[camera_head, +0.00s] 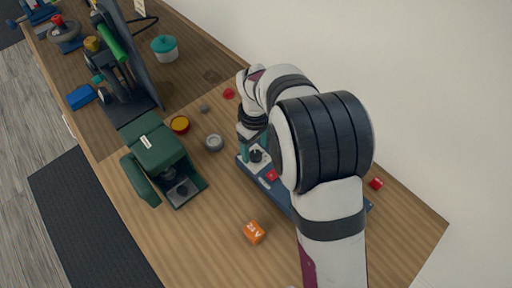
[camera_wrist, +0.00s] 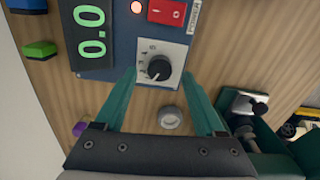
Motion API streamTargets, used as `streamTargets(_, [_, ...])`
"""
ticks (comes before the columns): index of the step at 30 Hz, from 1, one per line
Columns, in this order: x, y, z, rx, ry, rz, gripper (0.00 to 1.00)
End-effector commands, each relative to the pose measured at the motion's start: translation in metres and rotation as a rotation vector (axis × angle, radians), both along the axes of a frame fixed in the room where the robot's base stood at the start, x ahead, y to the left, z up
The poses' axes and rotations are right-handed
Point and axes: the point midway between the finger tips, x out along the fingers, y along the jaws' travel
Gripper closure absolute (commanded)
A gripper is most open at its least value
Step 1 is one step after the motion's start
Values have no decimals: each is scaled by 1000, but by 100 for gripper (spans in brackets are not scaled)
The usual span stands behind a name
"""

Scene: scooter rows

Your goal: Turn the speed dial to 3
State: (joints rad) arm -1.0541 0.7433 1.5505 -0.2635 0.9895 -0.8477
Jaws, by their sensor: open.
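The speed dial (camera_wrist: 158,69) is a black knob on a pale square plate, on a blue control unit (camera_wrist: 122,22). In the head view the dial (camera_head: 256,156) shows beside my gripper, and my arm covers much of the blue unit (camera_head: 284,197).
A grey round piece (camera_head: 214,142) lies near the dial. A dark green machine (camera_head: 158,150) stands to the left.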

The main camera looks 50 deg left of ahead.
Motion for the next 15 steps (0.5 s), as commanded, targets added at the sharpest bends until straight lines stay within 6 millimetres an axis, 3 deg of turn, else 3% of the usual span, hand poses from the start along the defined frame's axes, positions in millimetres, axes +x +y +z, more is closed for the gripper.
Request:
streamTargets(4, [0, 0, -14, -1, 0, 0, 28])
streamTargets(12, [0, 0, -17, 0, 0, 0, 28])
streamTargets(15, [0, 0, -17, 0, 0, 0, 43])
